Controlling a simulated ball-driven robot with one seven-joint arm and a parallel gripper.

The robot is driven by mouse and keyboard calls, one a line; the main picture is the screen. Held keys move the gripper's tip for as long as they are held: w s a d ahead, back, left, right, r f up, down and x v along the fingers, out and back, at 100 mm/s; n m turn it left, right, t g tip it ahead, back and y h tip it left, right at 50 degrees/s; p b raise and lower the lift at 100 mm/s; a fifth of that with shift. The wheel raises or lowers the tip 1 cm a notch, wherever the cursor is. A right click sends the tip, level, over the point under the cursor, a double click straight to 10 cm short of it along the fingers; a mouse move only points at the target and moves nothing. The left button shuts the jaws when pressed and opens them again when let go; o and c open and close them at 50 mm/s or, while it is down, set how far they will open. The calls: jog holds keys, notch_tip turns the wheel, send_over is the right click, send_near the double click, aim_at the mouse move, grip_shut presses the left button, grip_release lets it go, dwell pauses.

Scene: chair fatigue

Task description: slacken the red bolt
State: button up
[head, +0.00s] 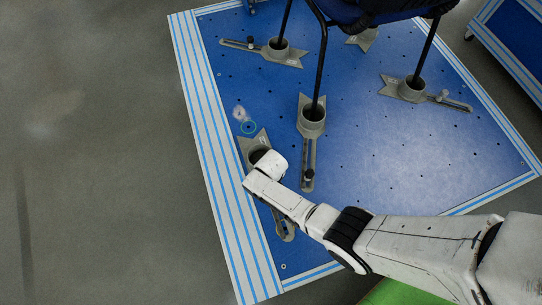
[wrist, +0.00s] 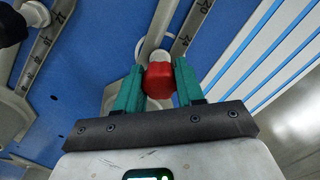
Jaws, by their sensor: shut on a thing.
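The red bolt (wrist: 158,82) is between the two green fingers of my gripper (wrist: 159,74) in the wrist view. The fingers touch its left and right sides, so my gripper is shut on it. A pale rounded part (wrist: 160,55) shows just beyond the bolt, beside a grey slotted bar with number marks (wrist: 192,28). In the head view my arm covers the bolt and my gripper. The grey chair-foot clamp (head: 284,229) under my arm shows only at its ends.
A blue plate with holes (head: 380,160) carries several grey clamps, one (head: 311,122) holding a chair leg. A black knob (head: 309,175) stands on its bar, close right of my arm. Striped edging (head: 205,110) borders the plate. Grey floor at left is clear.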

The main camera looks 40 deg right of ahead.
jog(key=shift+n, duration=0.7)
jog(key=o, duration=0.6)
jog(key=shift+o, duration=0.2)
notch_tip(320, 180, up, 11)
jog(key=p, duration=0.6)
jog(key=shift+p, duration=0.4)
jog(key=shift+f, duration=0.1)
